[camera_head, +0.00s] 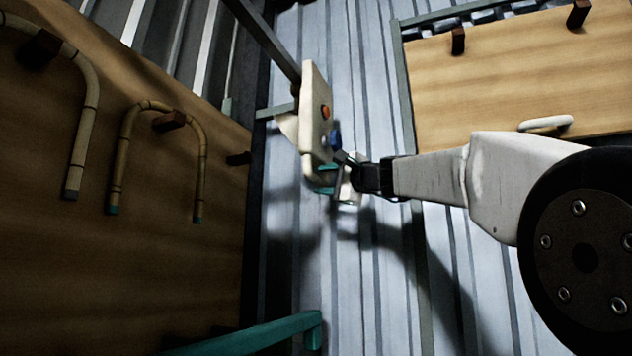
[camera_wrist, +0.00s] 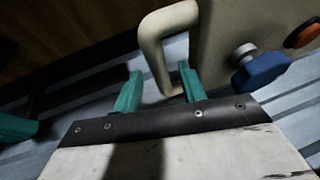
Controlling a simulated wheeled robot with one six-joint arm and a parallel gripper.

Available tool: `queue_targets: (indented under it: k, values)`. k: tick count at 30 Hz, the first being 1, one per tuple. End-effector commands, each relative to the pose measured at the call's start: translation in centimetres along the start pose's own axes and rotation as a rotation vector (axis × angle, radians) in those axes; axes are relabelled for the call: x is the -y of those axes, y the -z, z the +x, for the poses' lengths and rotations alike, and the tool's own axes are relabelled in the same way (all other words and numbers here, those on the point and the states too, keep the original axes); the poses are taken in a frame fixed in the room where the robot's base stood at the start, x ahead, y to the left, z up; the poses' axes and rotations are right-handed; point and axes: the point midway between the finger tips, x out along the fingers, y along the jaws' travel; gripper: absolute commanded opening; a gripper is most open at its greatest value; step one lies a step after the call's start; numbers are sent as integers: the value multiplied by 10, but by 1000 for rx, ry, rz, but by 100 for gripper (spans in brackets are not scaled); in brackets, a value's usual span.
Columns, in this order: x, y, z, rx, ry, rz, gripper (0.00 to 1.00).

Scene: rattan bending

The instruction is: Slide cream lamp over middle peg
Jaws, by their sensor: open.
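My gripper (camera_head: 322,178) is open at the lower end of a cream panel (camera_head: 313,108). In the wrist view its teal fingers (camera_wrist: 160,70) stand on either side of one limb of the panel's cream loop handle (camera_wrist: 155,50), with the right finger reaching into the loop. I cannot tell whether they touch it. The panel carries a blue knob (camera_wrist: 262,70) and an orange button (camera_head: 325,112). Nothing in view is clearly a lamp. On the left wooden board, the middle dark peg (camera_head: 170,121) has a bent cane (camera_head: 128,150) over it.
A right board (camera_head: 510,75) has two dark pegs and a pale handle (camera_head: 545,123). A teal bar (camera_head: 255,338) crosses low in front. Grey slatted floor lies between.

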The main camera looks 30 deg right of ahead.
Motion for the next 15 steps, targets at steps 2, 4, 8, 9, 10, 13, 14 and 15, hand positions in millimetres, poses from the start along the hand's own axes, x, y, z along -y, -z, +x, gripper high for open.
queue_targets:
  k: [2,4,8,9,10,13,14,15]
  values:
    - [-1,-1,13,3,-1,-1,41]
    - [-1,-1,22,2,-1,-1,41]
    - [0,-1,30,3,0,-1,41]
    - [0,-1,32,2,0,-1,41]
    - [0,-1,32,1,-1,-1,41]
    - [0,-1,32,1,-1,-2,41]
    - [0,-1,32,1,-1,-2,41]
    - [0,-1,32,1,-1,-2,41]
